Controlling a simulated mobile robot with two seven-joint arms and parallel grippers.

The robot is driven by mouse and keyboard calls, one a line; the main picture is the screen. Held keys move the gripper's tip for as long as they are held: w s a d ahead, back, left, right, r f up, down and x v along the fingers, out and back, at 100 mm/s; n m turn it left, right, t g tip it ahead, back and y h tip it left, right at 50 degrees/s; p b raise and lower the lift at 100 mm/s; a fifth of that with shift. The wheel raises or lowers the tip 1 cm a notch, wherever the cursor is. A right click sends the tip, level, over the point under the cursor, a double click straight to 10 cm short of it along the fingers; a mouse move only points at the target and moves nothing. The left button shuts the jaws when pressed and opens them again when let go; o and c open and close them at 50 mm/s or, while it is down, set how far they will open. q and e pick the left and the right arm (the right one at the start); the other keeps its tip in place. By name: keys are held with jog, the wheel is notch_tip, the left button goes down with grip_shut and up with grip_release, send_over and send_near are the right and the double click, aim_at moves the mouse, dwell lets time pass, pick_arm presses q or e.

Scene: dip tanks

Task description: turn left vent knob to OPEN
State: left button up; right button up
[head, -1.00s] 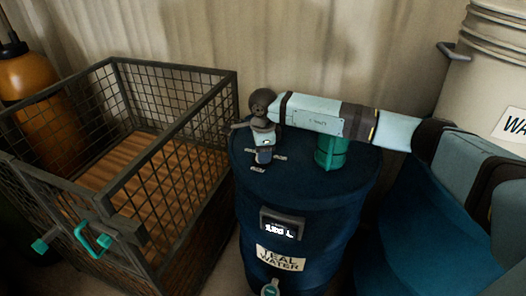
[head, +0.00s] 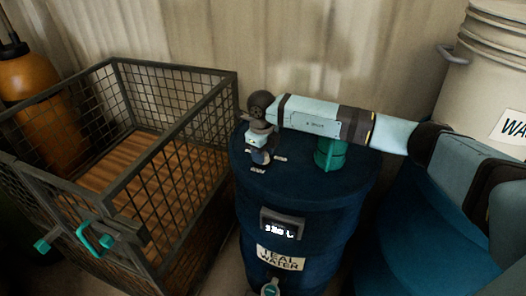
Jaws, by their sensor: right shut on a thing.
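A dark blue drum labelled TEAL WATER (head: 252,212) stands in the middle. My right gripper (head: 259,158) points down onto the left part of its lid. It is shut on the left vent knob, which is mostly hidden under the fingers. Small pale markings (head: 280,159) lie on the lid beside the fingers, too small to read. A green cap (head: 331,154) stands on the lid to the right, partly behind my right forearm. My left gripper is out of view.
A wire mesh crate (head: 176,68) with a wooden floor stands left of the drum. An orange tank (head: 32,80) is behind it. A display (head: 283,224) is on the drum's front. A cream drum (head: 480,75) stands at the right, close to my arm.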

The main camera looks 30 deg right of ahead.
jog(key=m, duration=0.3)
jog(key=shift+r+m+p, duration=0.15)
jog(key=shift+m+p, duration=0.25)
jog(key=m, duration=0.3)
jog(key=shift+p, duration=0.4)
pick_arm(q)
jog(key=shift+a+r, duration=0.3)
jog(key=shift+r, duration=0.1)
pick_arm(e)
jog(key=shift+m, duration=1)
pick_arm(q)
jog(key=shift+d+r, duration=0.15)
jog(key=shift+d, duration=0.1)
pick_arm(e)
jog(key=shift+w, duration=0.1)
jog(key=o, duration=0.9)
